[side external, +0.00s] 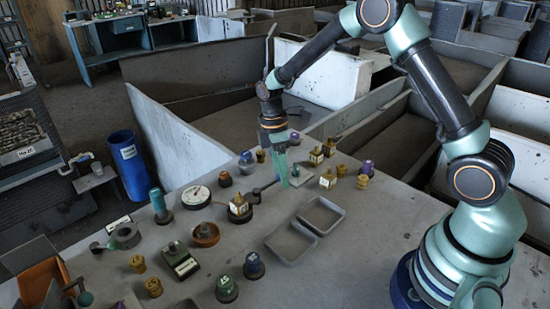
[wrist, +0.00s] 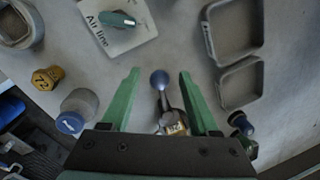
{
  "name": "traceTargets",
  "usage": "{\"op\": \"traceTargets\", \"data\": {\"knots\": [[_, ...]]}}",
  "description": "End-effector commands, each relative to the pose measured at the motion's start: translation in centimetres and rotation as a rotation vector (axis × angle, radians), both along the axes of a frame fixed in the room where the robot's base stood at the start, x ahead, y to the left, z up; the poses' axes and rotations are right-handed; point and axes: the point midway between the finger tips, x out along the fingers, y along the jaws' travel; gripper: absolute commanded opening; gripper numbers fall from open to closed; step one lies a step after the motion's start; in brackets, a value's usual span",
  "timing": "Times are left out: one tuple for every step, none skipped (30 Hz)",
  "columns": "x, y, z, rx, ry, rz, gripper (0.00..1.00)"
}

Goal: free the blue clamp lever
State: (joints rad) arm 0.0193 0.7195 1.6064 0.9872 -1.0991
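The clamp lever is a dark rod with a blue ball knob (wrist: 160,79); its rod runs to a pivot with a brass-coloured block (wrist: 174,123). In the side view the lever's base (side external: 239,209) stands on the bench, its rod reaching right toward my gripper. My gripper (wrist: 160,86) is open, green fingers apart, with the ball in the gap between them as seen from the wrist. It points down in the side view (side external: 283,180), its tips close to the lever's end. I cannot tell whether a finger touches the ball or how high the tips are.
An "Air line" plate with a green handle (wrist: 118,19) lies just beyond the fingers. Two grey trays (side external: 290,242) (side external: 321,214) sit in front of the lever. A blue-capped knob (wrist: 76,110), a yellow knob (wrist: 45,78) and a gauge (side external: 196,197) stand around.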

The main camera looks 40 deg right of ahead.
Motion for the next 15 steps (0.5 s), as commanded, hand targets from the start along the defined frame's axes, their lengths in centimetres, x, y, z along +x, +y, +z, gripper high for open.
{"op": "traceTargets", "data": {"knots": [[0.0, 0.0, 0.0, 0.0, 0.0, 0.001, 0.61], [0.0, 0.0, 0.1, 0.0, 0.0, 0.001, 0.61], [0.1, 0.0, 0.3, 0.001, -0.001, 0.001, 0.61], [0.1, 0.0, 0.5, 0.0, -0.002, 0.001, 0.61], [0.2, 0.0, 0.8, 0.0, -0.003, 0.001, 0.61], [0.3, 0.0, 1.3, 0.0, -0.003, 0.001, 0.61], [0.4, 0.0, 1.7, 0.001, -0.004, 0.001, 0.61], [0.5, 0.0, 2.2, 0.0, -0.004, 0.001, 0.61], [0.6, 0.0, 2.9, 0.0, -0.005, 0.001, 0.61], [0.7, 0.0, 3.5, 0.0, -0.007, 0.001, 0.61], [0.8, 0.0, 4.1, 0.0, -0.006, 0.001, 0.61], [1.0, 0.0, 5.0, 0.0, -0.006, 0.001, 0.61], [1.1, 0.0, 5.6, 0.0, -0.007, 0.0, 0.61], [1.2, 0.0, 6.3, 0.0, -0.006, 0.0, 0.61], [1.3, 0.0, 7.1, -0.001, -0.005, 0.0, 0.61]]}}
